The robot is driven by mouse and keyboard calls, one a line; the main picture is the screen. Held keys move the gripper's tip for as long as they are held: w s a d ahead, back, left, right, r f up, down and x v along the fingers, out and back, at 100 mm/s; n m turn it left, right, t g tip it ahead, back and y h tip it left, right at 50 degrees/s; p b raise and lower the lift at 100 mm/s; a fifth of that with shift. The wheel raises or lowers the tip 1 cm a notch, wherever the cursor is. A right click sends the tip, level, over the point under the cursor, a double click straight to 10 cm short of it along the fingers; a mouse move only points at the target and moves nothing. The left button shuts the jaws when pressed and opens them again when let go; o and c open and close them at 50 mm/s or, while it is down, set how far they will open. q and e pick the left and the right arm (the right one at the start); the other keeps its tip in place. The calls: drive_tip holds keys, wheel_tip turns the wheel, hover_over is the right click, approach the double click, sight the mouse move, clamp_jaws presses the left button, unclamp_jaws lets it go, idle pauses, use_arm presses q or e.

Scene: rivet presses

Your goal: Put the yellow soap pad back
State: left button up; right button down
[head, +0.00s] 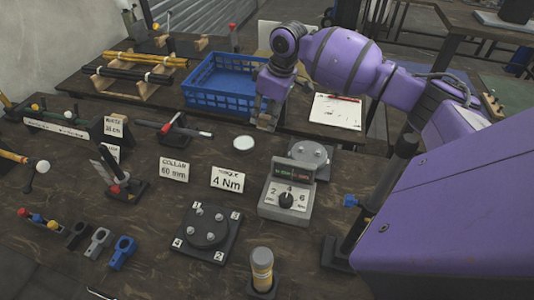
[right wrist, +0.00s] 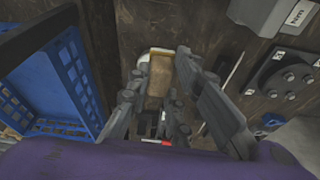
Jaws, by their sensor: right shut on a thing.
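The yellow soap pad (right wrist: 158,80) shows in the right wrist view as a brownish-yellow block between the fingers of my right gripper (right wrist: 160,100). The gripper is shut on it. In the head view my right gripper (head: 266,122) points down above the dark bench, just in front of the blue crate; the pad cannot be made out clearly there. A round white disc (head: 243,143) lies on the bench a little left of and below the gripper. A white edge shows beyond the pad in the wrist view. My left gripper is not in view.
The blue crate (head: 219,98) stands behind the gripper, and a torque tester (head: 288,200) with a dial stands in front. Bare bench lies around the white disc.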

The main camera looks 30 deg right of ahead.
drive_tip(key=shift+d+f+n, duration=0.3)
drive_tip(key=shift+d+f, duration=0.45)
drive_tip(key=shift+f, duration=0.15)
drive_tip(key=x, duration=0.3)
drive_tip(key=s+d+x, duration=0.1)
drive_tip(key=x, duration=0.5)
drive_tip(key=shift+s+d+f, duration=0.15)
drive_tip(key=shift+s+f, duration=0.2)
drive_tip(key=shift+f, duration=0.1)
drive_tip(key=shift+f, duration=0.15)
drive_tip(key=c, duration=1.6)
unclamp_jaws()
drive_tip(key=v, duration=1.2)
drive_tip(key=shift+d, duration=0.1)
